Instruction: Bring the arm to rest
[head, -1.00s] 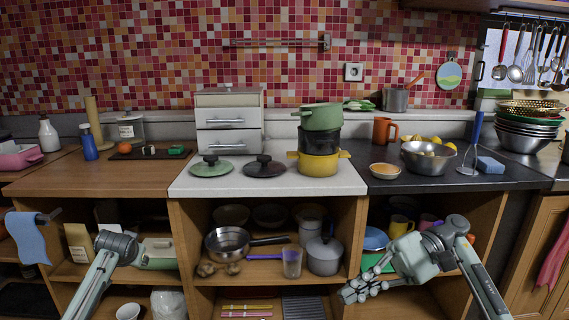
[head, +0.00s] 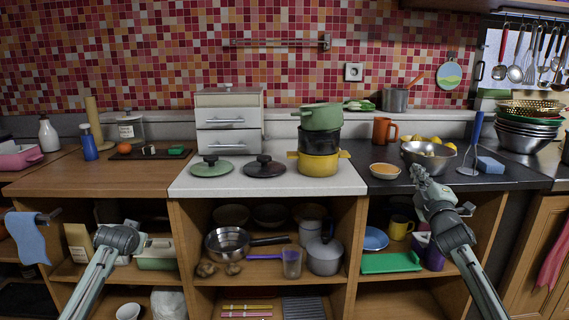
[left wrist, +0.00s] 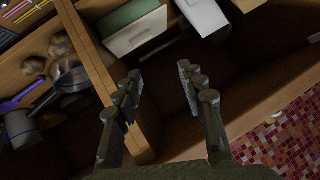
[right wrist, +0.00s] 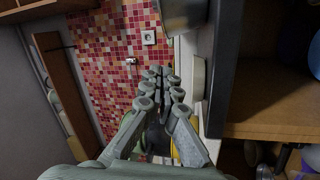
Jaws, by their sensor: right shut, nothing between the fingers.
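My right gripper (head: 421,176) is shut and empty. In the head view it points up and away, in front of the right counter's edge, overlapping the front of a metal bowl; whether it touches the counter I cannot tell. In the right wrist view its fingers (right wrist: 164,82) are together with nothing between them. My left gripper (left wrist: 162,85) is open and empty in the left wrist view, its two fingers well apart. In the head view the left arm (head: 118,240) stays low in front of the left shelf, and its fingertips are hidden there.
The metal bowl (head: 428,160) and a potato masher (head: 475,145) stand on the dark counter (head: 400,184) near my right gripper. Below are a green tray (head: 390,262) and a blue plate (head: 375,238) on the shelf. Stacked pots (head: 319,167) stand on the middle white counter.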

